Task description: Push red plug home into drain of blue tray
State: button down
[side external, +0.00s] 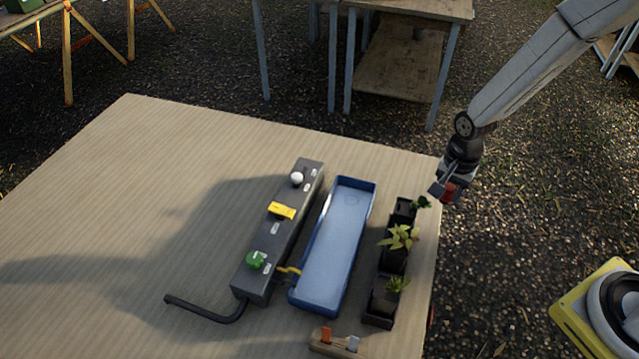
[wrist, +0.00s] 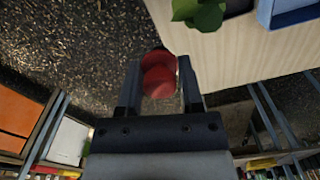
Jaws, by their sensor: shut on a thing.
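My gripper (side external: 445,191) is shut on the red plug (side external: 450,192), beyond the right edge of the table and above its surface level. In the wrist view the red plug (wrist: 159,76) sits between the two fingers of my gripper (wrist: 158,88). The blue tray (side external: 374,190) lies on the table to the left of my gripper, with plant pots between them. A faint round mark, perhaps the drain (side external: 352,199), shows near the tray's far end. A corner of the blue tray (wrist: 290,12) also shows at the top right of the wrist view.
A row of black plant pots (side external: 386,285) stands right of the tray. A dark grey box (side external: 279,240) with white, yellow and green knobs and a black pipe stands left of it. A wooden block (side external: 338,344) with orange and white tags lies in front. The table's left side (side external: 130,200) is clear.

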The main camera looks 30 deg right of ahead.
aim_at(450, 186)
notch_tip(450, 186, up, 3)
jog(key=shift+r, duration=0.15)
jog(key=w+a+n, duration=0.6)
jog(key=w+n, duration=0.3)
jog(key=w+a+n, duration=0.6)
jog(key=w+n, duration=0.3)
notch_tip(450, 186, down, 11)
jog(key=shift+s+f, duration=0.1)
jog(key=shift+f, duration=0.7)
jog(key=shift+f, duration=0.3)
jog(key=shift+f, duration=1.9)
jog(key=shift+f, duration=0.15)
